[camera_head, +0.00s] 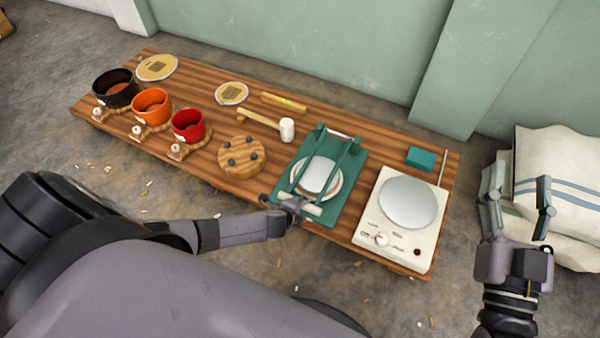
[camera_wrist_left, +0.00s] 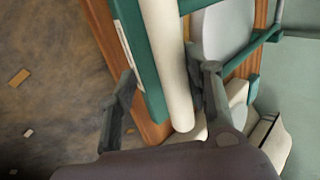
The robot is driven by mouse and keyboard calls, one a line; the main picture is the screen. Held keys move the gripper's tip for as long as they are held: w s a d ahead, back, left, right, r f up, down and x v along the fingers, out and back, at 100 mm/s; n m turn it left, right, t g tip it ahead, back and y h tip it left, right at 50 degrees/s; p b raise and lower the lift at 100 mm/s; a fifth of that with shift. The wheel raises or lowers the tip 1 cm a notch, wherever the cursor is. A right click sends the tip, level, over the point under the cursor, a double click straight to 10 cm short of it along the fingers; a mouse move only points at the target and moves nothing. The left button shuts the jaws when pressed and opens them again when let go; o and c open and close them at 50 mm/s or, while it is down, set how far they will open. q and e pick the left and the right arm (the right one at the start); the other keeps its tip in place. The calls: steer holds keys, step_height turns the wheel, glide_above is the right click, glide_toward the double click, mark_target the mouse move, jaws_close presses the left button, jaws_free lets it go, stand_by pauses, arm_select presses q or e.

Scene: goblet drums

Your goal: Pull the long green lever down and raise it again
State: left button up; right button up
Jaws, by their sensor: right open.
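The green press (camera_head: 345,205) stands on the wooden table, with a round white plate (camera_head: 318,174) in it. Its green lever arms (camera_head: 342,168) run over the plate towards the front edge. A pale cylindrical handle (camera_head: 312,209) is at the front; it shows large in the left wrist view (camera_wrist_left: 165,55). My left gripper (camera_head: 292,203) is at this handle. In the left wrist view its fingers (camera_wrist_left: 165,100) are apart, one on either side of the handle, with a gap on the left side. My right gripper (camera_head: 519,200) is open and empty, right of the table.
A cream hot plate device (camera_head: 395,225) with a teal block (camera_head: 421,158) behind it stands right of the press. A white-headed mallet (camera_head: 287,130) and a round wooden block (camera_head: 242,157) lie left. Black, orange and red pots (camera_head: 187,125) stand far left. Sacks (camera_head: 560,180) are at the right.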

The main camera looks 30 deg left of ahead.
arm_select(q)
steer(key=shift+o, duration=0.8)
steer(key=shift+s+f, duration=0.3)
steer(key=shift+s, duration=0.1)
steer(key=shift+a+r, duration=0.1)
steer(key=v, duration=1.1)
steer(key=shift+r, duration=0.5)
